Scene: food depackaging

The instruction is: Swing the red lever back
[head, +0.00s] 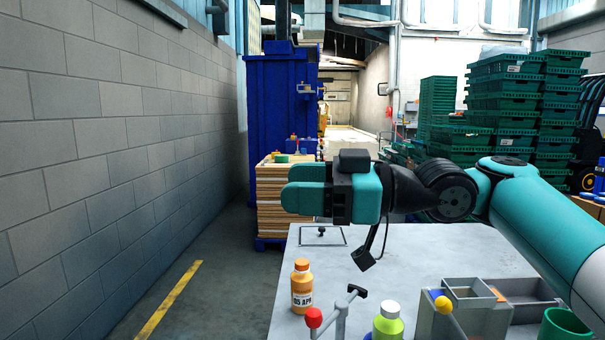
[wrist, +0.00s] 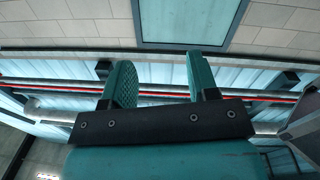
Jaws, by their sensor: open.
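A red ball knob (head: 313,317) shows at the bottom edge of the head view, beside a grey post (head: 341,322) with a black-tipped handle (head: 357,291). The red lever's lower part is cut off by the frame, so its full angle is hard to tell. My gripper (head: 288,187) is raised above the far part of the grey table (head: 400,262), pointing left, well above and beyond the red knob. In the wrist view my gripper (wrist: 160,77) is open and empty, with wall, roof and pipes behind its fingers. The red lever does not show there.
An orange bottle (head: 302,288) stands left of the red knob, and a yellow-green bottle (head: 388,322) right of it. A yellow-knobbed lever (head: 443,304) stands by grey bins (head: 472,292), with a green cup (head: 564,325) farther right. The table's middle is mostly clear.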

